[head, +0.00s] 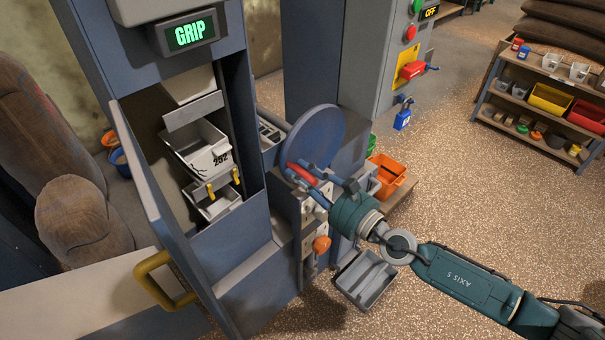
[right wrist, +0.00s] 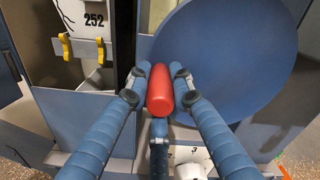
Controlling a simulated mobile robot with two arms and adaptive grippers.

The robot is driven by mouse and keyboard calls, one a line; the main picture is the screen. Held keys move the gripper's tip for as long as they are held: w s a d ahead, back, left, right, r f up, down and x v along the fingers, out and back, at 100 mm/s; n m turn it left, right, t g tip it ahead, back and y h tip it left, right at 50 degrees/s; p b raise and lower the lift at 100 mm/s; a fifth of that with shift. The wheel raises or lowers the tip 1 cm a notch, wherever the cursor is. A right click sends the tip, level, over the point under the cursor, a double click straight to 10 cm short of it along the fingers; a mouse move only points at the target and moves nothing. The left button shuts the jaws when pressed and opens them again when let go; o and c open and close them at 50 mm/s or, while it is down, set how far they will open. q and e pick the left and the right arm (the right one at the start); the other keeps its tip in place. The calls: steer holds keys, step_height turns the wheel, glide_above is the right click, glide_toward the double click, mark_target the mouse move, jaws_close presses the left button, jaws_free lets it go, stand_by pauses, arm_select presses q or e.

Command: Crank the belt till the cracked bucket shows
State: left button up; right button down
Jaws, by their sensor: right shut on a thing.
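My right gripper (head: 308,178) is shut on the red crank handle (right wrist: 160,92), one blue finger on each side of it. The handle stands in front of the round blue disc (head: 318,132) on the elevator's side. The open elevator doorway shows a pale bucket marked 252 (head: 205,148); a dark jagged line like a crack runs on its face. Yellow clips (head: 211,189) sit below it, and part of another bucket (head: 216,206) shows lower. Bucket 252 also shows, cut off, in the right wrist view (right wrist: 88,18). My left gripper is not in view.
A display (head: 190,34) reads GRIP. The elevator door (head: 150,185) with a yellow handle (head: 155,282) stands open at the left. An orange knob (head: 321,244) is below the crank. A grey tray (head: 366,278) and orange bin (head: 388,175) are near my right arm.

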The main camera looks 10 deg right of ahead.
steer(key=shift+s+a+f, duration=0.2)
steer(key=c, duration=1.5)
jaws_free()
steer(key=shift+r, duration=0.2)
steer(key=v, duration=1.2)
